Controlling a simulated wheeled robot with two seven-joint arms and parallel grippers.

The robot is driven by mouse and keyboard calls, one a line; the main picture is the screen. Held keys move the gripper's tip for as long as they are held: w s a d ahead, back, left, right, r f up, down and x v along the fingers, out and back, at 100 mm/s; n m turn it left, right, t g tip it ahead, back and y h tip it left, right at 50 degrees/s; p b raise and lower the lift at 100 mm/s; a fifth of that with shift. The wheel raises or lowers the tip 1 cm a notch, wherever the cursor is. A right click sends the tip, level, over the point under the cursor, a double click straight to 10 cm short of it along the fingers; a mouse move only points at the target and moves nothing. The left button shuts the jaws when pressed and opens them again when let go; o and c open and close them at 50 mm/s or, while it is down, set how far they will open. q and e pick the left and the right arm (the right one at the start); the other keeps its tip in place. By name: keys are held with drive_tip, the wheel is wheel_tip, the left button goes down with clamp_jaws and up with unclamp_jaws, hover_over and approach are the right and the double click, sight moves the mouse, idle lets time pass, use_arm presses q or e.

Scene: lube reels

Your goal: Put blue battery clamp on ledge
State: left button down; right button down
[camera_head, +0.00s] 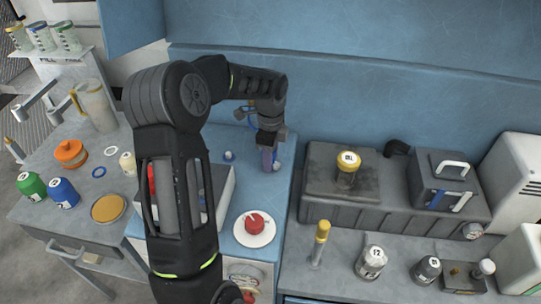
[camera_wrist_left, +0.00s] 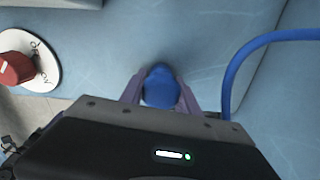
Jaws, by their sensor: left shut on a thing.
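My left gripper (camera_head: 269,155) points down over a pale blue top (camera_head: 278,205) that looks like the ledge. In the left wrist view, its two fingers (camera_wrist_left: 161,95) are shut on a rounded blue piece, the blue battery clamp (camera_wrist_left: 160,86). The clamp lies between the fingertips, and its lower part is hidden by the gripper body. I cannot tell whether it touches the surface. A blue cable (camera_wrist_left: 245,58) curves to the right of the gripper. In the head view the clamp is mostly hidden by the fingers. My right gripper is not in view.
A red switch on a white disc (camera_head: 255,228) sits toward the front; it also shows in the left wrist view (camera_wrist_left: 14,68). A grey battery (camera_head: 322,190) stands to the right. A small blue-topped piece (camera_head: 229,156) is left of the gripper. A blue wall rises behind.

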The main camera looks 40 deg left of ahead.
use_arm(q)
drive_tip(key=shift+f, duration=0.2)
drive_tip(key=c, duration=0.9)
unclamp_jaws()
drive_tip(key=shift+r, duration=0.1)
drive_tip(key=shift+r, duration=0.1)
wheel_tip(320, 180, up, 12)
drive_tip(key=shift+r+b, duration=0.1)
drive_tip(key=shift+b, duration=0.5)
